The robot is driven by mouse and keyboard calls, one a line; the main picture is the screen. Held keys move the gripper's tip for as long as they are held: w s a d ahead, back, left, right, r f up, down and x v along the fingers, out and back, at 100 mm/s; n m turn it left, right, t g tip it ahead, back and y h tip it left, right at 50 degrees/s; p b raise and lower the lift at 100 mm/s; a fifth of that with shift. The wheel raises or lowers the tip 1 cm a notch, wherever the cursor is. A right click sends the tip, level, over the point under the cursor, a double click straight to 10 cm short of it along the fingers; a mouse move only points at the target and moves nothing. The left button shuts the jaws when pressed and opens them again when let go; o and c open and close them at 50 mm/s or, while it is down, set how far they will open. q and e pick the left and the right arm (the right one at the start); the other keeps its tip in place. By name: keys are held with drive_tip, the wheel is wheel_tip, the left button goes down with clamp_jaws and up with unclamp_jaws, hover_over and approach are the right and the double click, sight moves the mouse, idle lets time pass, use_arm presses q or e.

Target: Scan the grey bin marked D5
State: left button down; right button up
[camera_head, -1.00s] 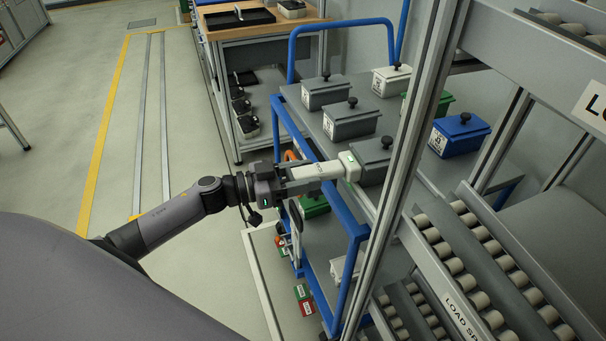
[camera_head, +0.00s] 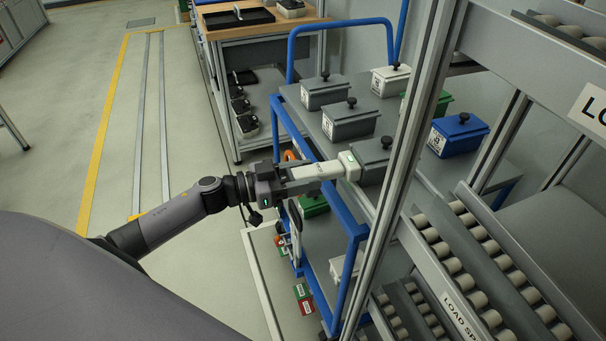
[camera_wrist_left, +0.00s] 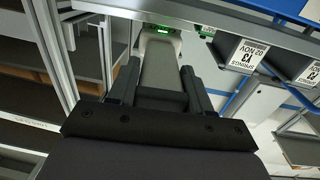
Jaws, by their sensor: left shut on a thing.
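My left gripper (camera_head: 291,178) is shut on a white hand scanner (camera_head: 322,170) and holds it level over the cart's near edge. The scanner's head is close beside a grey lidded bin (camera_head: 371,166), which is partly hidden by the scanner and a rack post. I cannot see a label on that bin. Two other grey bins (camera_head: 350,122) (camera_head: 323,94) stand behind it; their labels are too small to read. In the left wrist view the scanner (camera_wrist_left: 160,70) points away between the fingers, with a green light at its head. My right gripper is not in view.
The blue-framed cart (camera_head: 352,228) also carries a white bin (camera_head: 391,80), a green bin and a blue bin (camera_head: 458,138). A metal rack post (camera_head: 408,150) and roller lanes (camera_head: 470,240) stand close at right. Open floor lies at left.

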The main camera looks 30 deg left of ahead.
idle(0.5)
use_arm(q)
drive_tip(key=shift+p+v, duration=1.1)
drive_tip(key=shift+v, duration=2.9)
drive_tip(key=shift+r, duration=0.15)
drive_tip(key=s+d+n+t+y, duration=0.1)
drive_tip(key=d+n+t+y, duration=0.25)
drive_tip(key=d, duration=0.55)
drive_tip(key=s+r+n+t+y, duration=0.2)
drive_tip(key=s+r+n+y, duration=0.2)
drive_tip(key=y, duration=0.5)
drive_tip(key=shift+r+n, duration=0.95)
drive_tip(key=shift+r, duration=0.85)
drive_tip(key=shift+s+a+y, duration=0.1)
drive_tip(key=shift+s+y, duration=0.1)
drive_tip(key=shift+y, duration=0.05)
